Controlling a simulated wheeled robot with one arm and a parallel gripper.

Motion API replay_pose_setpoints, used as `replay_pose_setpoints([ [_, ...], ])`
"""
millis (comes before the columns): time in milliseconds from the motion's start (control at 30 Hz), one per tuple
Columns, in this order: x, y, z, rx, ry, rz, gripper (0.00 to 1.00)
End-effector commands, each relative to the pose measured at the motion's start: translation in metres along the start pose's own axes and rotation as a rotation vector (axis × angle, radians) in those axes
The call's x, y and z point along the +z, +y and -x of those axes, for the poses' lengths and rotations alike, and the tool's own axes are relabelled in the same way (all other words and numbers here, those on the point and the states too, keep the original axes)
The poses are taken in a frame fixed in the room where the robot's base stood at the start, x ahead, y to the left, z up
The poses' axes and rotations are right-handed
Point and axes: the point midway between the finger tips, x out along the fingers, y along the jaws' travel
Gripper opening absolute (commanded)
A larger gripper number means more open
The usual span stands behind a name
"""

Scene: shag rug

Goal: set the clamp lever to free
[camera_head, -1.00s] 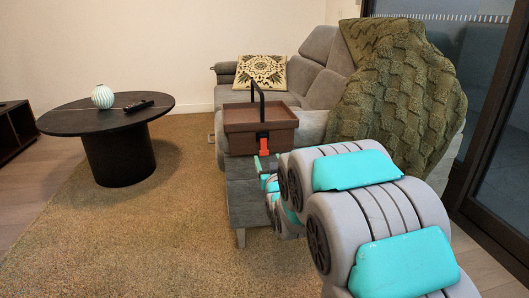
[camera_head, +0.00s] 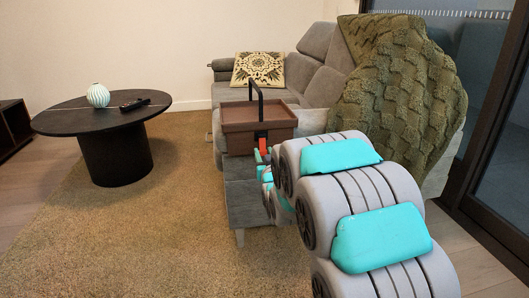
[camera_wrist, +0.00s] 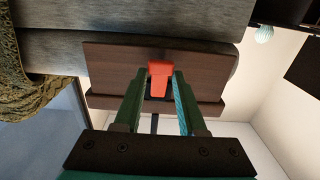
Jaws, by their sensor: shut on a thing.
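The clamp lever is a red-orange tab on the side of a brown box (camera_head: 240,141) with a black upright handle. In the head view the lever (camera_head: 263,143) shows at the box's near side, its lower part hidden by my gripper (camera_head: 261,158). In the wrist view the lever (camera_wrist: 159,80) lies between the two green fingers of my gripper (camera_wrist: 160,77), against the box wall (camera_wrist: 112,68). The fingers are shut on the lever. Their exact contact points are hard to make out.
The box sits on the grey sofa's near end (camera_head: 245,205). A green knitted throw (camera_head: 395,95) covers the sofa's right side. A round black table (camera_head: 105,118) with a vase (camera_head: 98,95) and a remote (camera_head: 135,104) stands left. The rug between is clear.

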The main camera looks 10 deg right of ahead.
Motion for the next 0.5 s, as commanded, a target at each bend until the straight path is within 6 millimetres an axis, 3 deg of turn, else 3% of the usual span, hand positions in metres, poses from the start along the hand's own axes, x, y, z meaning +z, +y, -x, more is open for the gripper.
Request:
replay_pose_setpoints([
  [33, 0.0001, 0.0000, 0.0001, 0.000, 0.000, 0.000, 0.20],
  [200, 0.0001, 0.0000, 0.0002, 0.000, 0.000, 0.000, 0.01],
  [500, -0.0010, 0.0000, 0.0005, 0.000, -0.004, 0.000, 0.00],
])
